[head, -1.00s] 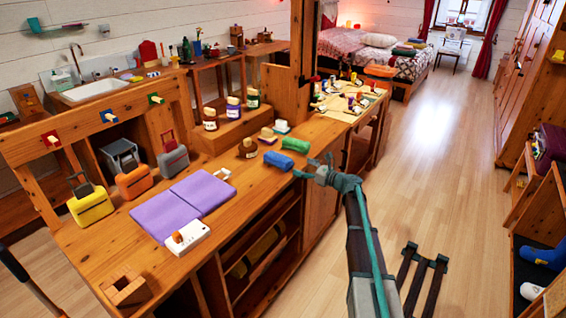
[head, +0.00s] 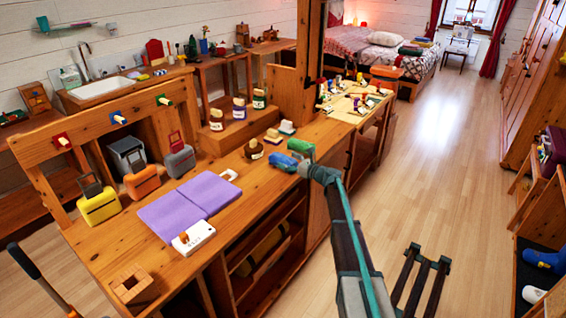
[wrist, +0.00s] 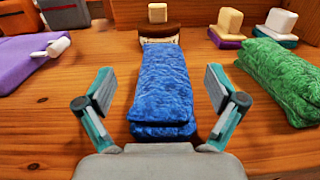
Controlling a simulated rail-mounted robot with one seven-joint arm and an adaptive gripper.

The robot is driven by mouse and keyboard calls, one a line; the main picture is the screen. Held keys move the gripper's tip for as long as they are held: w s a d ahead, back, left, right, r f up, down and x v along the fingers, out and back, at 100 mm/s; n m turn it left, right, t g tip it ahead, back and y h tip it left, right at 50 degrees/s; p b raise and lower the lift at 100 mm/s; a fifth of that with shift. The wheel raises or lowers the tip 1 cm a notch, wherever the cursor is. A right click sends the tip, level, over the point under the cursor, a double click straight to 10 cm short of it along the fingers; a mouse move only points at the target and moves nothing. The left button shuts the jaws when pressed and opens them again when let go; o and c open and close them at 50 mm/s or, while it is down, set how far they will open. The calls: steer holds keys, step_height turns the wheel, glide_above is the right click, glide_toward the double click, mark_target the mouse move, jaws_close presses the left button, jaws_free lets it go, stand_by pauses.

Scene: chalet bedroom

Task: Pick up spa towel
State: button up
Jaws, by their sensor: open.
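A blue rolled towel (head: 281,161) lies on the wooden counter; in the wrist view the same blue towel (wrist: 163,90) lies lengthwise ahead, its near end between my fingers. A green rolled towel (head: 300,147) lies just beside it, and shows to the right in the wrist view (wrist: 283,80). I cannot tell which of the two is the spa towel. My gripper (wrist: 160,105) is open and empty, with a gap on each side of the blue towel. In the head view my gripper (head: 304,169) is at the counter's right edge, by the towels.
A brown-based stamp-like item (wrist: 158,28) stands just beyond the blue towel. A purple folded mat (head: 188,205) and a white switch-like block (head: 193,237) lie nearer on the counter. Several small toy suitcases stand at the left.

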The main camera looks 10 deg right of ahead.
steer(key=c, duration=1.3)
steer(key=shift+r, duration=0.2)
